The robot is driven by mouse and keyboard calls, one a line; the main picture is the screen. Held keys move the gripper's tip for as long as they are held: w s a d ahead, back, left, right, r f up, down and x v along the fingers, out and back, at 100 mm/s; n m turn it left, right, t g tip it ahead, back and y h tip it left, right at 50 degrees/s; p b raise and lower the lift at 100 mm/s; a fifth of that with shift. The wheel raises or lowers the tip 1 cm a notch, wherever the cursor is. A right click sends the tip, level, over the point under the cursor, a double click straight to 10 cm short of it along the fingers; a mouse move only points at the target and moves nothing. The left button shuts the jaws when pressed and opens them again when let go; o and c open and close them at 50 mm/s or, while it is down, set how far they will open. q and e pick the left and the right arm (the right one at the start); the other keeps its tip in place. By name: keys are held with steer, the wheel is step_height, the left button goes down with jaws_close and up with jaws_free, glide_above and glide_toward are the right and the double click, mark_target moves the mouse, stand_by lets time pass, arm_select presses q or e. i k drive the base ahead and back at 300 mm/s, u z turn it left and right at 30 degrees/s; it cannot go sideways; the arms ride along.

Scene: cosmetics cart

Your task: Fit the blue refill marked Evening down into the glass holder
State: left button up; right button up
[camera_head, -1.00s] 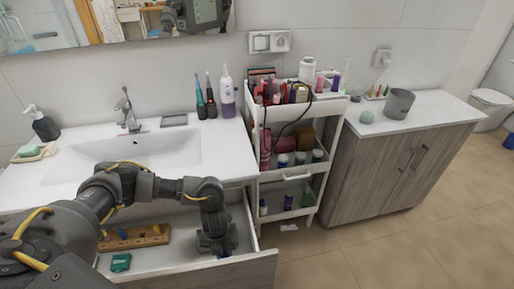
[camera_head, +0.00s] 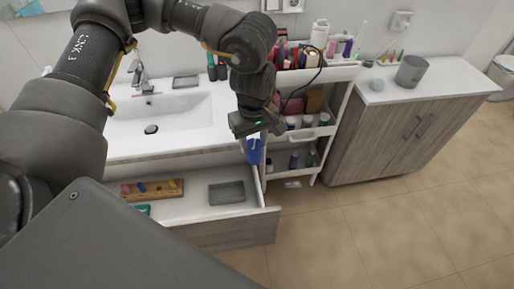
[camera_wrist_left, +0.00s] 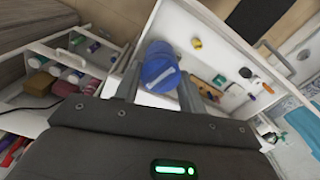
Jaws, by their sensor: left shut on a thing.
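The blue refill (camera_head: 255,151) is held upright or nearly so, above the right end of the open drawer. It also shows in the left wrist view (camera_wrist_left: 160,68) with a pale stripe; no lettering can be read. My left gripper (camera_head: 256,137) points down and is shut on the refill's upper part. A grey cup (camera_head: 411,70) stands on the side cabinet at the right, well away from the refill. My right gripper is not in view.
The drawer (camera_head: 223,229) holds a grey tray (camera_head: 227,193), a wooden block (camera_head: 169,188) with coloured pegs and a green item. A crowded cart (camera_head: 335,73) stands right of the gripper. A pale ball (camera_head: 376,85) lies near the grey cup; the cabinet front is clear.

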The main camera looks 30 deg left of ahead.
mark_target(377, 85)
steer(key=z, duration=0.95)
steer(key=i, duration=1.85)
steer(key=u, duration=1.2)
steer(key=i, duration=0.5)
steer(key=z, duration=0.1)
